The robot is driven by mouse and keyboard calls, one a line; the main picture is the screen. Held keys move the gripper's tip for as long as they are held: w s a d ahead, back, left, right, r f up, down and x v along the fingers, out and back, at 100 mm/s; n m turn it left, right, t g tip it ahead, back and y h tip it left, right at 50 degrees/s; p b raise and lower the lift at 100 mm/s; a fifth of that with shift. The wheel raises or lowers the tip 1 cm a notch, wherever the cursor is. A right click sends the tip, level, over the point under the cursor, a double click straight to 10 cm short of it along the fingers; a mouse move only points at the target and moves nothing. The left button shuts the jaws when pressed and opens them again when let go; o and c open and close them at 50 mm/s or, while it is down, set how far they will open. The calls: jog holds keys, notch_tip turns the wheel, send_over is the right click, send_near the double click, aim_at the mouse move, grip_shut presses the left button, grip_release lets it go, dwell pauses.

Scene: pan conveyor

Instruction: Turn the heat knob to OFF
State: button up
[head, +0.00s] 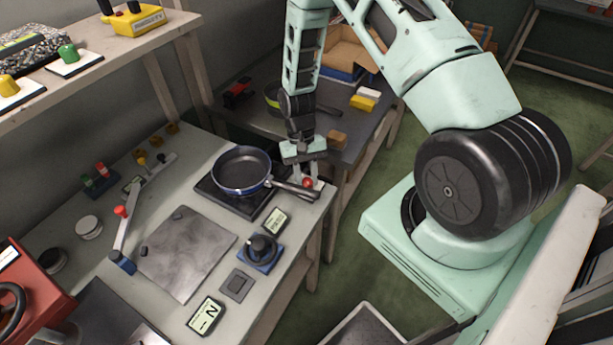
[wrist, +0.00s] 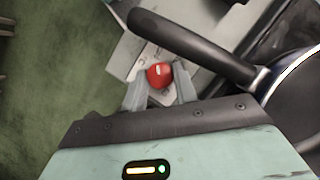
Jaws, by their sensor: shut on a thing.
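A round red knob (head: 307,183) sits at the table's right edge, just beside the pan handle (head: 294,190). My gripper (head: 305,178) points down over it, with its fingers shut on it. In the wrist view the red knob (wrist: 159,75) shows between the two grey fingertips (wrist: 160,84). A dark pan (head: 241,170) stands on a black hot plate (head: 212,195). A black rotary knob on a blue base (head: 262,250) stands nearer, with a small display (head: 275,219) behind it. I cannot read a heat marking on either knob.
The pan handle (wrist: 190,48) passes close to my fingers. A grey plate (head: 185,252), a lever with a red tip (head: 121,211) and a second display (head: 206,315) are on the table (head: 165,320). A side table (head: 345,140) stands behind my gripper. Green floor lies right.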

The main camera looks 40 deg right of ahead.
jog(key=o, duration=1)
jog(key=shift+c, duration=0.2)
jog(key=b+v, duration=0.3)
jog(key=v, duration=1.4)
jog(key=shift+r+b, duration=0.25)
jog(key=shift+b, duration=0.05)
jog(key=s+a+r+n+t+h, duration=0.1)
jog(key=s+a+r+n, duration=0.25)
jog(key=a, duration=0.55)
jog(key=s+a+r+n+t, duration=0.1)
jog(key=s+a+r+n, duration=0.3)
jog(key=a, duration=0.5)
jog(key=s+a+r+n+t, duration=0.1)
jog(key=s+a+n, duration=0.1)
jog(key=s, duration=0.6)
jog(key=s+a+r+n+t, duration=0.1)
jog(key=s+a+n, duration=0.2)
jog(key=s, duration=0.6)
jog(key=shift+a+r, duration=0.35)
jog(key=shift+a, duration=0.75)
